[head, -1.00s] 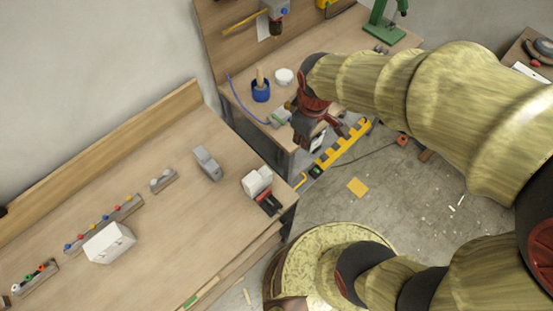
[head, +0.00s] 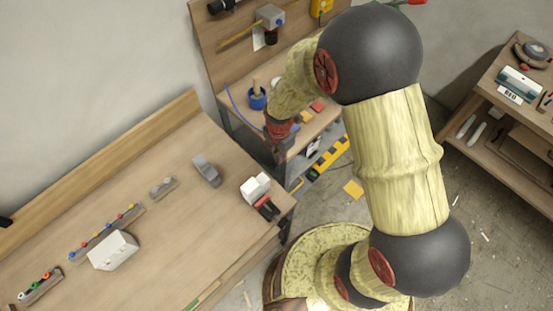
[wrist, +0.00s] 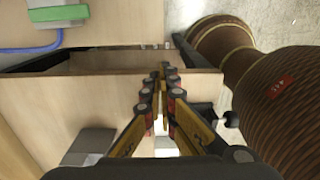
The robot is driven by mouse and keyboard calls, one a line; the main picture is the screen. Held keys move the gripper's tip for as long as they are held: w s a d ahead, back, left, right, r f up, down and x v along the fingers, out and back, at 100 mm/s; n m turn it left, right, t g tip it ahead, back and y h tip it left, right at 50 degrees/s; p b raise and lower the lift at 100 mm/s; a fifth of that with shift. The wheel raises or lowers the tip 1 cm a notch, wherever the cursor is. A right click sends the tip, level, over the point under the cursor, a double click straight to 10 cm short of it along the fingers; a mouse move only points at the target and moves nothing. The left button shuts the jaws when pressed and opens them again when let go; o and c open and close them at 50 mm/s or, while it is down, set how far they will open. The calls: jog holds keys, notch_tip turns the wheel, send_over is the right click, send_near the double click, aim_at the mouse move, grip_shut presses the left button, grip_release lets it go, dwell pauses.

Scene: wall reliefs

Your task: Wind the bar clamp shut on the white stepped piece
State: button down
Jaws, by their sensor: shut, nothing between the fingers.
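The white stepped piece (head: 255,187) sits on the near bench, close to its right end. The red and black bar clamp (head: 267,208) is at its front right side, near the bench edge. The clamp's jaws and its contact with the piece are too small to tell. My gripper (head: 280,156) points down beyond the bench's far right corner, apart from both. In the wrist view my gripper (wrist: 160,80) has its fingertips together, with nothing between them. A small white patch shows between the finger bases there, and the fingers hide much of what lies behind.
A grey block (head: 207,170) stands left of the white piece. A larger white block (head: 113,250) and a rail of coloured pegs (head: 105,232) lie farther left. A back bench with a blue pot (head: 257,98) stands beyond my gripper. The bench middle is clear.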

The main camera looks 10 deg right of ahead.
aim_at(267, 177)
jog(key=a+f, duration=0.1)
jog(key=f, duration=0.1)
jog(key=s+a+f, duration=0.1)
jog(key=f, duration=0.2)
jog(key=s+a+f, duration=0.1)
jog(key=f, duration=0.1)
jog(key=shift+s+a+f, duration=0.1)
jog(key=shift+f, duration=0.1)
jog(key=shift+s+a, duration=0.6)
jog(key=shift+a, duration=0.2)
jog(key=shift+w, duration=0.1)
